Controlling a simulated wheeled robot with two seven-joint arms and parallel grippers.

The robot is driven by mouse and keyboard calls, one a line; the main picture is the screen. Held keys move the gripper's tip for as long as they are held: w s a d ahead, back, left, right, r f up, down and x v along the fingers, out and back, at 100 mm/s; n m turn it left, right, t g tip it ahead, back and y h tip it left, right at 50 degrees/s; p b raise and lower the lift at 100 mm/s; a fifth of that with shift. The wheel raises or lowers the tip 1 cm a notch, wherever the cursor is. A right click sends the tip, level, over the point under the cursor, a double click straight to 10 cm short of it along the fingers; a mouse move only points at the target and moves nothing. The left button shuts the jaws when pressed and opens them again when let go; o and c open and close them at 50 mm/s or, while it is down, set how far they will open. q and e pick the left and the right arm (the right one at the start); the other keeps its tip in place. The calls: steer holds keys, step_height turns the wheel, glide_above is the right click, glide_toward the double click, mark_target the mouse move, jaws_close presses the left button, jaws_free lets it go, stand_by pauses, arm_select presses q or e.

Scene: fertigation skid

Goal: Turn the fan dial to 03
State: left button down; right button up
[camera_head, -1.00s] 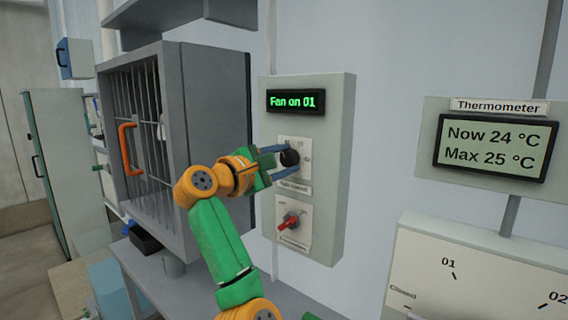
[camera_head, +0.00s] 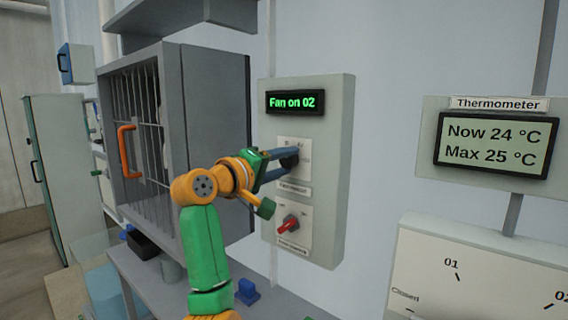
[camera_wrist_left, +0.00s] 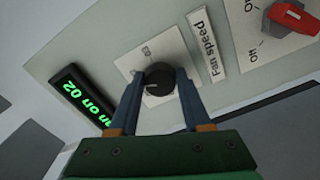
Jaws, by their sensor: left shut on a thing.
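The fan dial (camera_wrist_left: 160,80) is a black round knob on a white plate marked "Fan speed". It sits on the grey control box (camera_head: 335,150) on the wall. My left gripper (camera_head: 288,162) has its two blue fingers on either side of the knob and is shut on it. In the left wrist view the fingers (camera_wrist_left: 158,78) flank the knob, and the gripper is rolled. The green display (camera_head: 296,102) above the dial reads "Fan on 02". In the head view the fingers partly hide the dial and its marks. My right gripper is not in view.
A red switch (camera_head: 289,223) sits just below the dial on the same box. A grey barred cabinet (camera_head: 205,120) with an orange handle stands left of the arm. A thermometer display (camera_head: 493,145) and a panel with a "Closed" mark (camera_head: 470,260) are at the right.

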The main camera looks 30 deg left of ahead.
arm_select(q)
steer(key=m, duration=0.2)
steer(key=shift+r+m, duration=0.15)
steer(key=shift+m, duration=0.25)
steer(key=m, duration=0.3)
steer(key=shift+a+m+p, duration=0.1)
steer(key=shift+m+p, duration=0.2)
steer(key=m, duration=0.3)
steer(key=shift+a+p, duration=0.1)
steer(key=shift+p, duration=0.3)
steer(key=shift+m+p, duration=0.4)
steer(key=shift+m, duration=1.4)
steer(key=c, duration=0.7)
jaws_free()
steer(key=shift+c, duration=0.2)
steer(key=o, duration=0.3)
steer(key=shift+o, duration=0.5)
steer(key=shift+w+f, duration=0.15)
steer(key=shift+f, duration=0.05)
